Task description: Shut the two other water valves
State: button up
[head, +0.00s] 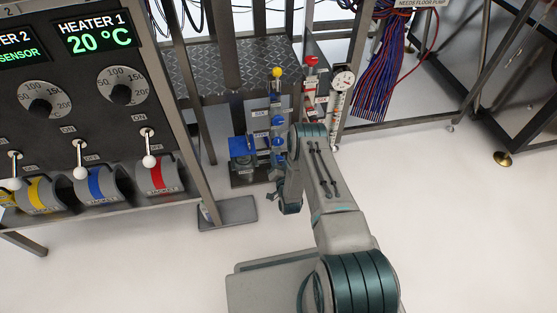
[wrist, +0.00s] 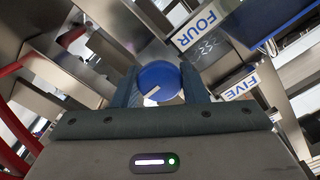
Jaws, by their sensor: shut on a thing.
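In the wrist view, my gripper (wrist: 158,84) is shut on a round blue valve knob (wrist: 160,76) with a white mark line. Signs reading FOUR (wrist: 196,28) and FIVE (wrist: 240,86) are beside it. In the head view, a narrow stand carries blue valve knobs (head: 277,114) one above another, with small labels beside them. A yellow knob (head: 277,72) tops this stand, and a red knob (head: 311,62) tops the pipe to its right. My wrist (head: 290,178) hangs in front of the lower stand and hides part of it. The fingertips are hidden there.
A flat blue-topped part (head: 242,151) sits left of the valve stand. A round gauge (head: 343,80) is at the right. Metal frame posts and cables stand behind. The floor (head: 450,220) at right is clear.

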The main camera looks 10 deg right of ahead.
jog(key=shift+s+f, duration=0.1)
jog(key=o, duration=1)
jog(key=s+p, duration=0.5)
jog(key=s, duration=0.8)
jog(key=shift+s, duration=0.4)
